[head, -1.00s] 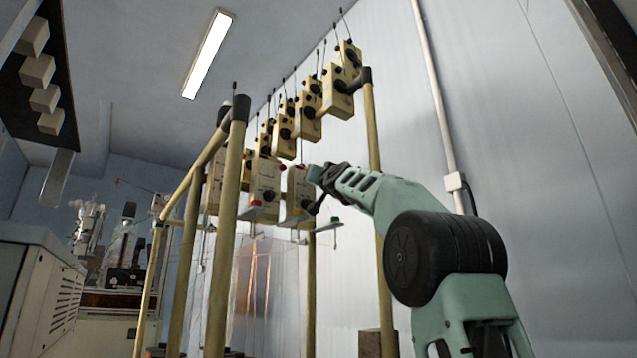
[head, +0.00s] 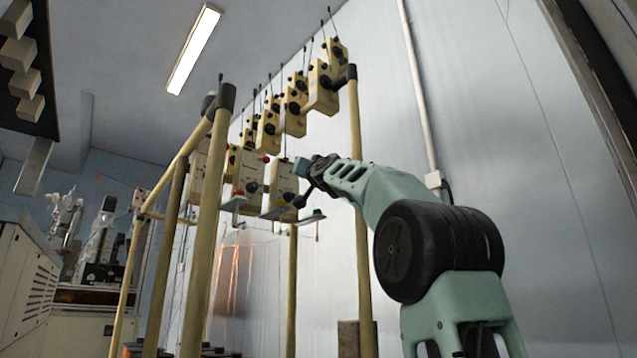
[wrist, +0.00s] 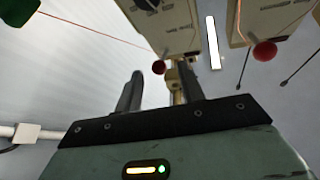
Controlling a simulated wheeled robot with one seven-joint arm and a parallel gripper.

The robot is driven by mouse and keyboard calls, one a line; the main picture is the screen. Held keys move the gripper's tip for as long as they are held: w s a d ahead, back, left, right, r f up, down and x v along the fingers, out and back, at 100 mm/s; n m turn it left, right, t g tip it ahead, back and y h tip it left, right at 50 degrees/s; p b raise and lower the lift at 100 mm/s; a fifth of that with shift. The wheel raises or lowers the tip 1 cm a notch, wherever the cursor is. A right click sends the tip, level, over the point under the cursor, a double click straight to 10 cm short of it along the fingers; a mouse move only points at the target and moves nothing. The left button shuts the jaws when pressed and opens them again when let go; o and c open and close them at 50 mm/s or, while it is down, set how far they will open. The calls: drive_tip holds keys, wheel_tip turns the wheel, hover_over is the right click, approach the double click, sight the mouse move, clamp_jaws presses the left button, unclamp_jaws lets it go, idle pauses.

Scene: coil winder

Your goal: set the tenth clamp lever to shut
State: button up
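Cream clamp boxes with dark knobs and thin upright rods hang in a row on the yellow frame. A lower near box (head: 283,183) is beside my gripper (head: 303,172), and another box (head: 249,172) is just left of it. In the wrist view, a red ball knob (wrist: 159,67) shows just beyond and between my fingertips (wrist: 160,84), apart from them. A second red knob (wrist: 265,51) hangs from a box at the upper right. My gripper is open, with nothing between its fingers. I cannot tell which lever is the tenth, or its setting.
Yellow posts (head: 207,235) stand left of my arm, and another post (head: 361,215) stands behind it. A white wall with a vertical pipe (head: 418,90) is at the right. White cabinets (head: 25,285) stand at the far left. A red thread (wrist: 95,30) crosses the wrist view.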

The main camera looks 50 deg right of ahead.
drive_tip(key=b+v, duration=0.6)
drive_tip(key=v, duration=0.8)
drive_tip(key=shift+b, duration=0.3)
drive_tip(key=shift+f, duration=0.1)
